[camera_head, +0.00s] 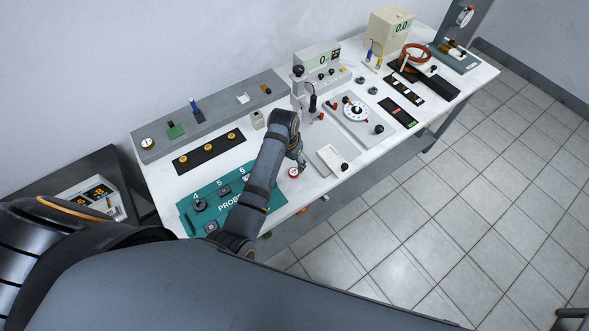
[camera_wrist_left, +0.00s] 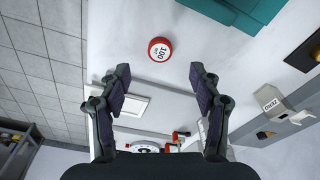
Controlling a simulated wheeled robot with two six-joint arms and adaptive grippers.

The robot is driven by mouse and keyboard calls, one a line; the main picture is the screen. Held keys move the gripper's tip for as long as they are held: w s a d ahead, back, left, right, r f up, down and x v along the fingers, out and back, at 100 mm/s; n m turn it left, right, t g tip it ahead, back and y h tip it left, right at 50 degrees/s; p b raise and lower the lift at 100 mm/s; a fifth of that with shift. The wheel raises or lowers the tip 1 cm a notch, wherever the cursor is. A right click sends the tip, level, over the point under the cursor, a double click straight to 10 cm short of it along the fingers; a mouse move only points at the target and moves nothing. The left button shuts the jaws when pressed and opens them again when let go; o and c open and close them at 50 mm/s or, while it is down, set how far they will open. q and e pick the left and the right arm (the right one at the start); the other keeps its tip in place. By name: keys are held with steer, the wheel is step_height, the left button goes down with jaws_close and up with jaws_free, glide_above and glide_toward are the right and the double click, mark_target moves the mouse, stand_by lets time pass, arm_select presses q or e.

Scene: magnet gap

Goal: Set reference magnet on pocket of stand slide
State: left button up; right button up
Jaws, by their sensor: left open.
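The reference magnet is a small red disc with a white top marked 100 (camera_head: 293,172), lying on the white bench near its front edge. It also shows in the left wrist view (camera_wrist_left: 160,49), beyond the fingertips and centred between them. My left gripper (camera_wrist_left: 159,76) is open and empty, pointing toward the magnet without touching it. In the head view the left gripper (camera_head: 301,161) is small and partly hidden by its arm. A shallow pale tray-like piece (camera_head: 330,159) lies to the right; I cannot tell whether it is the stand slide's pocket. My right gripper is not in view.
A teal probe mat (camera_head: 187,208) lies left of the magnet. A grey plate with a white dial (camera_head: 355,110) and a meter (camera_head: 318,66) stand behind. A grey ZERO box (camera_wrist_left: 271,101) is at right in the wrist view. Bare bench surrounds the magnet.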

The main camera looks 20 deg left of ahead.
mark_target(294, 172)
arm_select(q)
steer(key=shift+w+f, duration=0.2)
steer(key=shift+f, duration=0.4)
steer(key=shift+w+f, duration=0.2)
steer(key=shift+f, duration=0.35)
steer(key=shift+w+d+f+p, duration=0.15)
steer(key=shift+f+p, duration=0.1)
steer(key=shift+f, duration=0.2)
steer(key=shift+w+a+f+p, duration=0.1)
steer(key=shift+f+p, duration=0.1)
steer(key=shift+f, duration=0.25)
step_height(294, 172, down, 3)
steer(key=shift+d+r, duration=0.15)
steer(key=shift+w+f, duration=0.15)
steer(key=shift+f, duration=0.3)
steer(key=c, duration=1.3)
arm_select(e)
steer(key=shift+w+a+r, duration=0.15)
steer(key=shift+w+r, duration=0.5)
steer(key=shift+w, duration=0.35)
